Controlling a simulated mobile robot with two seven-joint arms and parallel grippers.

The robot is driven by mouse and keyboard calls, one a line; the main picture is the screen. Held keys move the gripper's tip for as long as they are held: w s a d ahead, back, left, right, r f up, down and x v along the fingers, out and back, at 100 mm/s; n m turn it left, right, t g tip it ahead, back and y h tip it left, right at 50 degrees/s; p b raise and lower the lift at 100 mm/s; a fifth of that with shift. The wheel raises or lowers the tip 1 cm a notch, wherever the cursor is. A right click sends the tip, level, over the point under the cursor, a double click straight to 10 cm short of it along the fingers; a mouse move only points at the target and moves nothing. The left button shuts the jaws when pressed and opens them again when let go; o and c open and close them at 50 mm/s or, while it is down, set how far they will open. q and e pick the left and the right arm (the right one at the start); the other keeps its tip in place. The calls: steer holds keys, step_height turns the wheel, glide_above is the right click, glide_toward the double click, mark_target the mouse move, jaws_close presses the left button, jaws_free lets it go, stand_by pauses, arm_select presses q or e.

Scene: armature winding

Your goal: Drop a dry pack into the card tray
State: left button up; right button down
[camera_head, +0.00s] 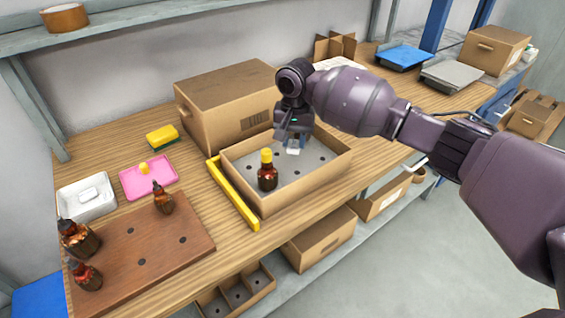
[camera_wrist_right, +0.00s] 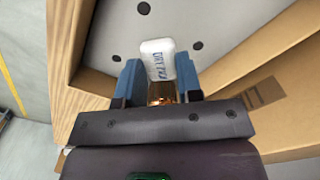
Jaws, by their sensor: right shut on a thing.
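My right gripper (camera_head: 291,140) is above the card tray (camera_head: 310,183), inside its outline toward the back. It is shut on a small white dry pack (camera_head: 292,150). In the right wrist view the dry pack (camera_wrist_right: 158,60), with blue lettering, sticks out past the blue fingers over the grey tray floor with dark holes. A small amber patch between the fingers in the wrist view is too hidden to identify. My left gripper is out of view.
A closed cardboard box (camera_head: 225,105) stands behind the card tray, and a yellow bar (camera_head: 232,192) lies along its left side.

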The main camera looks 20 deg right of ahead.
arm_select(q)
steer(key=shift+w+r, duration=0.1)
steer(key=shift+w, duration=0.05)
arm_select(e)
steer(key=shift+f, duration=0.2)
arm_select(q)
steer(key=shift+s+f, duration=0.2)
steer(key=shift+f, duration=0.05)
arm_select(e)
steer(key=c, duration=0.7)
jaws_free()
steer(key=shift+r, duration=0.1)
steer(key=shift+r, duration=0.35)
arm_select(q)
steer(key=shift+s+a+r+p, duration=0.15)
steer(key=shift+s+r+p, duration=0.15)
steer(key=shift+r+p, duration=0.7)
arm_select(e)
step_height(320, 180, up, 10)
